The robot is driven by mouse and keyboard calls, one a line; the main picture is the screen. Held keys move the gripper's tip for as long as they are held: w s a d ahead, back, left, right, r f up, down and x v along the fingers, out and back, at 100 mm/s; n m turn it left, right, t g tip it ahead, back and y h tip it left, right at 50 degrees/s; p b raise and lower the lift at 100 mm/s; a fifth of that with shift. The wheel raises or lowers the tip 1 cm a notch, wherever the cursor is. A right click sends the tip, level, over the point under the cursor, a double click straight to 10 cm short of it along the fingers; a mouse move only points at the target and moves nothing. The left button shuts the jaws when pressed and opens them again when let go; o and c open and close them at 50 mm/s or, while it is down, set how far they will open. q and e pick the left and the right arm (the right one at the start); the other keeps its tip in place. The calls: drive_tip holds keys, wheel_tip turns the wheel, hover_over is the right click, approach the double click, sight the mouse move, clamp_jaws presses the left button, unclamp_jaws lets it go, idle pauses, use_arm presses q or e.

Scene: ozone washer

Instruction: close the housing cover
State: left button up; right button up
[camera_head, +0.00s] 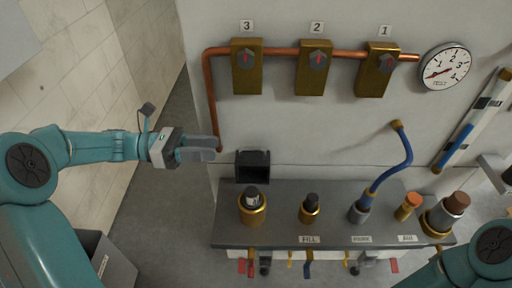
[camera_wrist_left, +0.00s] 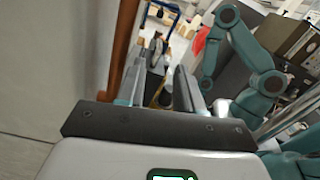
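A dark, square, box-like piece (camera_head: 252,165) stands at the back left edge of the grey bench in the head view. It looks like a raised housing cover, but I cannot be sure. A brass fitting (camera_head: 253,213) with a dark top stands just in front of it. My left gripper (camera_head: 211,149) is in the air to the left of the dark piece, apart from it. Its two fingers also show spread in the left wrist view (camera_wrist_left: 158,85), with nothing clearly held. A grey part (camera_head: 490,168) at the right edge may be my right gripper; its fingers cannot be made out.
The bench (camera_head: 285,237) carries several brass fittings and a blue hose (camera_head: 408,155). A copper pipe (camera_head: 207,100) runs down the wall close to my left gripper. Valves 3 (camera_head: 246,80), 2 (camera_head: 314,82) and 1 (camera_head: 373,85) and a gauge (camera_head: 446,67) are above.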

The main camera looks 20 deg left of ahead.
sight(253, 148)
use_arm(q)
drive_tip(key=x, duration=1)
drive_tip(key=shift+d+f, duration=0.1)
drive_tip(key=shift+d, duration=0.3)
